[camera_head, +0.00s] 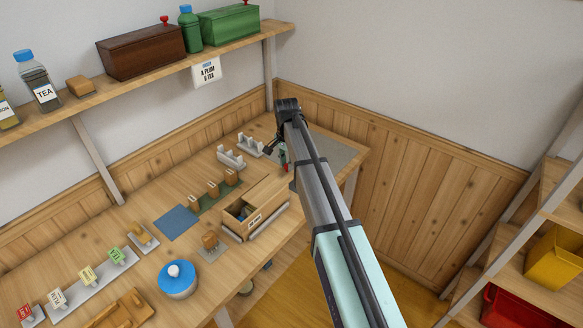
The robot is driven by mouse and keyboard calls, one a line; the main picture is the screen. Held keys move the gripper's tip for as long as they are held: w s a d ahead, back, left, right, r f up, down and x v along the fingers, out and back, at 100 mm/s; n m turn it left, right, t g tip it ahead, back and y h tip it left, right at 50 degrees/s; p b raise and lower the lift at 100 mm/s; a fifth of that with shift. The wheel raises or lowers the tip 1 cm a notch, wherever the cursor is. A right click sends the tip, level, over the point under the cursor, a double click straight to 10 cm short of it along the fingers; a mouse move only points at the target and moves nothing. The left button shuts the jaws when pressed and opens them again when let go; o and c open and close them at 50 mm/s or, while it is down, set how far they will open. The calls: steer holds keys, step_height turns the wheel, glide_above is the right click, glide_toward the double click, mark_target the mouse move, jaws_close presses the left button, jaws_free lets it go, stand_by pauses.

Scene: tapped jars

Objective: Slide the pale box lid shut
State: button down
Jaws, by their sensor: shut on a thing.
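The pale wooden box (232,226) stands near the table's front edge, with a small label on its front. Its near left part is uncovered, and dark and blue contents show inside. The pale lid (264,190) covers the rest and reaches back to the right towards my arm. My gripper (283,160) points down at the lid's far right end, partly hidden by my arm. It is shut, with a small red part showing at its fingers. The grip looks to be on the lid's end, but the exact contact is hidden.
A grey rack (231,157) stands behind the box, and wooden blocks on a green mat (208,203) lie to its left. A blue mat (176,222), a blue-lidded jar (177,281) and a row of small tags (88,275) lie further left. A shelf (150,78) holds boxes and bottles above.

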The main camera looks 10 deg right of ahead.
steer(key=shift+s+a, duration=0.15)
steer(key=shift+s+a+p, duration=0.35)
steer(key=shift+s+a, duration=1.4)
steer(key=shift+a, duration=0.05)
steer(key=shift+s+a, duration=0.8)
steer(key=c, duration=1)
jaws_free()
steer(key=shift+o, duration=0.2)
steer(key=shift+r, duration=0.1)
